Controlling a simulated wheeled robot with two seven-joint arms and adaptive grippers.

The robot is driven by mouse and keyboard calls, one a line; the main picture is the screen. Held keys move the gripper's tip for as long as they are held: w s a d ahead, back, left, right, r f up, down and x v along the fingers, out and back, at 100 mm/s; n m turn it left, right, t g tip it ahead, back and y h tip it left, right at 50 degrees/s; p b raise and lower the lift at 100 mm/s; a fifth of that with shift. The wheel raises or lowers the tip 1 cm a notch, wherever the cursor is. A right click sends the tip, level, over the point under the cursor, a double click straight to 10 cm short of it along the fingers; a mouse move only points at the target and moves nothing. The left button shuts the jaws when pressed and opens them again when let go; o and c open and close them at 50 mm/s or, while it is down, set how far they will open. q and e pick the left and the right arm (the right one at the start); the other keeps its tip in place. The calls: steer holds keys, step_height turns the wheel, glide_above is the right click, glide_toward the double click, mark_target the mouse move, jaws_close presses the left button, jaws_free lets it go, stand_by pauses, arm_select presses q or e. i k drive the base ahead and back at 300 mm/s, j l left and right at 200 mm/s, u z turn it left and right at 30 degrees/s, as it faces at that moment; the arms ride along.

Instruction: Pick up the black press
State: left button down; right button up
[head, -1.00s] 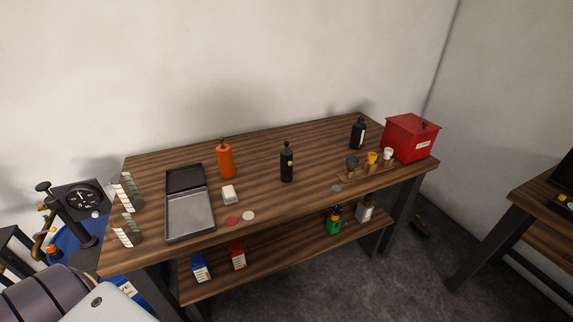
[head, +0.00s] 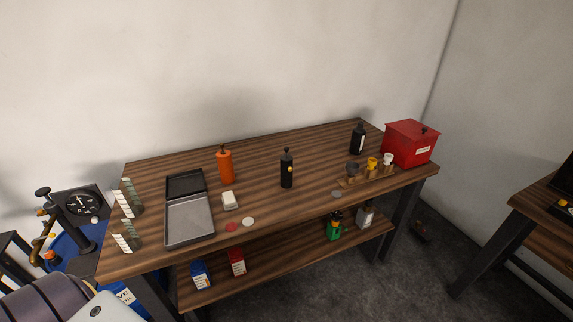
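A black cylinder with a knob on top and a small yellow spot (head: 287,172) stands upright near the middle of the wooden workbench (head: 262,185); it looks like the black press. An orange cylinder of similar shape (head: 225,167) stands to its left. Another black, bottle-like thing with a white label (head: 357,140) stands at the back right. Neither of my grippers is in view, and nothing touches the black press.
An open dark tray (head: 189,222), a small white block (head: 230,201) and flat discs lie left of the press. A small stand with cups (head: 350,184) and a red box (head: 410,143) are at right. Boxes and bottles sit on the lower shelf (head: 280,259).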

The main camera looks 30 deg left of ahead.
mark_target(285, 164)
steer(key=i+l+u, duration=0.1)
steer(key=i+u, duration=0.3)
steer(key=i+l+u, duration=0.2)
steer(key=u, duration=0.2)
steer(key=i+l+u, duration=0.55)
steer(key=l+u, duration=0.25)
steer(key=j, duration=0.1)
